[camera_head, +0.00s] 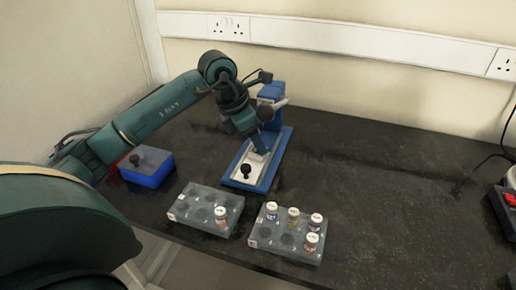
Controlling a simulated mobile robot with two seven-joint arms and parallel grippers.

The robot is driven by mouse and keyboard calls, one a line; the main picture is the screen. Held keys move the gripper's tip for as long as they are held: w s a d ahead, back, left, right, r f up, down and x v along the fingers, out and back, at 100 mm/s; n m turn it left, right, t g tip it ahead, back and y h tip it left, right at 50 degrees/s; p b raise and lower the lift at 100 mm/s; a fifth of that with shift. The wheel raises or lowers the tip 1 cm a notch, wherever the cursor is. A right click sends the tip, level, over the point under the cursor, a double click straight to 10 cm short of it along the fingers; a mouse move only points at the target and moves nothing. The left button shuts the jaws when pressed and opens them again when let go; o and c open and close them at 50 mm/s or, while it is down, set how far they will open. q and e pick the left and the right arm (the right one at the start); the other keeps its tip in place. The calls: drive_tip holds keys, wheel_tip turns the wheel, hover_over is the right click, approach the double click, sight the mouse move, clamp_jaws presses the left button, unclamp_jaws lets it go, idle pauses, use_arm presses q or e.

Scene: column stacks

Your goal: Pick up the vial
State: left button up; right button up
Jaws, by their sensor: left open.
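Several small vials with white caps and labels stand in two grey racks. One vial (222,214) is in the left rack (190,210), at its right side. The right rack (262,238) holds several, including a blue-labelled vial (271,209), a yellowish vial (292,214) and a front-right vial (311,241). Which vial the task means cannot be told. My left gripper (261,149) is open over the blue and silver device, behind the racks and apart from the vials. Its fingertips are small and partly hard to make out. My right gripper is not in view.
The blue device (278,158) with a black knob stands behind the racks. A blue box (148,168) with a black knob is at left. A dark unit with a red switch (509,199) is at the right edge. The black bench (390,190) is clear at right.

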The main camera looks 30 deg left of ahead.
use_arm(q)
drive_tip(key=shift+w+f, duration=0.1)
drive_tip(key=shift+f, duration=0.1)
clamp_jaws()
idle(0.3)
drive_tip(key=shift+r, duration=0.15)
